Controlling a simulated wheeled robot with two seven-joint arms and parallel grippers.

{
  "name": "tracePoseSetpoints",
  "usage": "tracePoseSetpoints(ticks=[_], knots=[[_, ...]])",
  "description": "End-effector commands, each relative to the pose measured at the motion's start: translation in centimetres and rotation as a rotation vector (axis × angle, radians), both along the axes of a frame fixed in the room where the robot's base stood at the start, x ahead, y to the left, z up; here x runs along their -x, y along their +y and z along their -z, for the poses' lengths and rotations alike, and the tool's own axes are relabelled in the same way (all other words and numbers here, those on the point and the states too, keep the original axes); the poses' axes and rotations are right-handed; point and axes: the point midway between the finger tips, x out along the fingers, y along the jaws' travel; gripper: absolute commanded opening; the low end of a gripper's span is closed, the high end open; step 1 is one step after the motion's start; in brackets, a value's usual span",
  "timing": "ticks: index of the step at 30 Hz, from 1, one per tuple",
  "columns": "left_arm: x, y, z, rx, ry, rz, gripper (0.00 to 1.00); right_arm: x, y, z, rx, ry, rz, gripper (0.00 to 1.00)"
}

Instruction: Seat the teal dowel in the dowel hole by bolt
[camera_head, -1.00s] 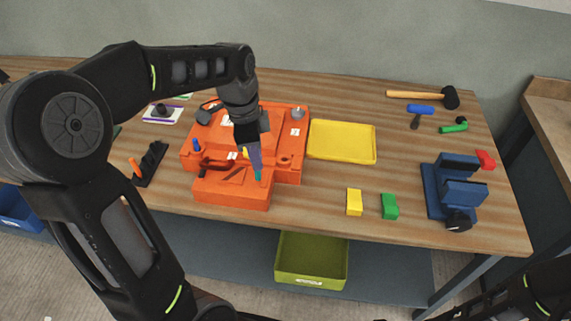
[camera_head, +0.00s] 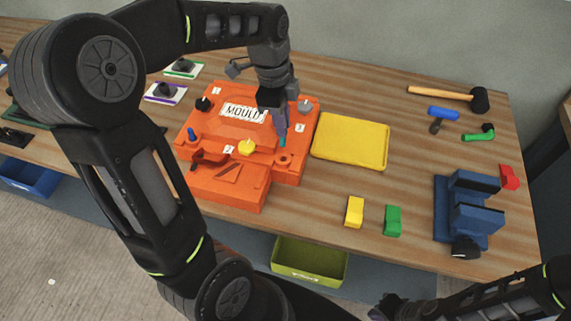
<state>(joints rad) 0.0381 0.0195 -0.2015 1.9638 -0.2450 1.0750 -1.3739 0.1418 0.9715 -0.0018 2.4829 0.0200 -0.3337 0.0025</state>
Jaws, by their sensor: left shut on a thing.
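The orange mould (camera_head: 222,185) lies on the table, with a MOULD label on its upper face. My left gripper (camera_head: 281,128) is shut on the teal dowel (camera_head: 283,142), of which only a short lower end shows below the fingers. The dowel is over the mould's right part, just behind a round orange boss with a dark hole (camera_head: 284,158). I cannot tell whether the dowel touches the mould. A blue pin (camera_head: 192,134) stands at the mould's left. My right gripper (camera_head: 386,306) is low at the bottom edge, dark and partly cut off; its jaws are unclear.
A yellow knob (camera_head: 246,147), a black knob (camera_head: 203,104) and a grey knob (camera_head: 304,106) are on the mould. A yellow tray (camera_head: 350,141) lies close to its right. Yellow (camera_head: 354,212) and green (camera_head: 393,221) blocks and a blue fixture (camera_head: 468,215) stand further right.

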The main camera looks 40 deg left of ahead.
Motion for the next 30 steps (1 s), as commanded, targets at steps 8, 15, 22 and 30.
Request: tracePoseSetpoints(ticks=[8, 15, 22, 30], knots=[[0.1, 0.0, 3.1, 0.000, 0.004, 0.000, 0.00, -0.1, 0.2, 1.9, -0.003, -0.007, 0.000, 0.00], [0.0, 0.0, 6.4, 0.000, 0.001, 0.000, 0.00, -0.2, 0.5, 4.2, -0.010, -0.018, -0.001, 0.00], [0.0, 0.0, 6.3, 0.000, 0.000, 0.000, 0.00, -0.3, 0.5, 3.9, -0.011, -0.020, -0.002, 0.00], [0.0, 0.0, 8.9, 0.000, 0.001, 0.000, 0.00, -0.5, 0.6, 5.8, -0.014, -0.025, -0.003, 0.00]])
